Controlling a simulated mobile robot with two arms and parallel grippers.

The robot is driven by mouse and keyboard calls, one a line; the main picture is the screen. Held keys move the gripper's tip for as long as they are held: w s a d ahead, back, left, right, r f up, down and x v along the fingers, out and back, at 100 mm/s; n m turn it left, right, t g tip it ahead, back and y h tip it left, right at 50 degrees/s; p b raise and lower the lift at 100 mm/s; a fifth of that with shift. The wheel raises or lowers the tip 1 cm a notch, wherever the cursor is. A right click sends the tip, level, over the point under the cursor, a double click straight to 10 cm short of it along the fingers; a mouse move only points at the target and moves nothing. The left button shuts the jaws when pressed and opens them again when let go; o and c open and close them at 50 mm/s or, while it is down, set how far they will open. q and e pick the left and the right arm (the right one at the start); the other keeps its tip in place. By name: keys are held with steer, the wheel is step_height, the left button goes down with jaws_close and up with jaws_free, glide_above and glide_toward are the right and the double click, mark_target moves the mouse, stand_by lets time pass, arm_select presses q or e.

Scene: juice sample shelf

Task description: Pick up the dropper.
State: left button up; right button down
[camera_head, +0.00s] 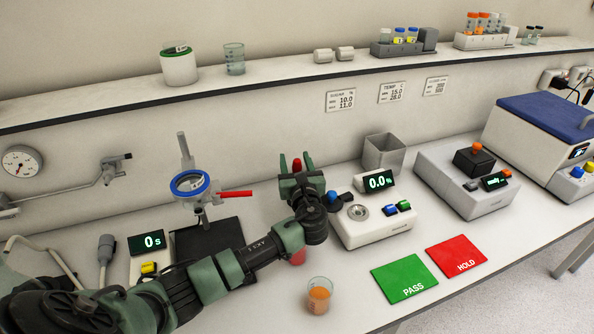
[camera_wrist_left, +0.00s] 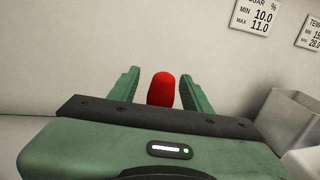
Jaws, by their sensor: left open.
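The dropper shows as a red rounded bulb (camera_wrist_left: 161,90) between the two green fingers of my left gripper (camera_wrist_left: 159,73) in the left wrist view. In the head view the red bulb (camera_head: 297,165) also shows between the fingers of my left gripper (camera_head: 295,157). The gripper is open, with a gap on each side of the bulb in the wrist view. The rest of the dropper is hidden behind the gripper body. My right gripper is not in view.
A beaker of orange juice (camera_head: 319,294) stands near the front edge, beside a partly hidden red object (camera_head: 298,257) under my arm. A white meter (camera_head: 372,231) is right of the gripper, with a grey bin (camera_head: 384,153) behind. Green PASS (camera_head: 404,278) and red HOLD (camera_head: 456,256) mats lie flat.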

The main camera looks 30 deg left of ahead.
arm_select(q)
steer(key=c, duration=0.9)
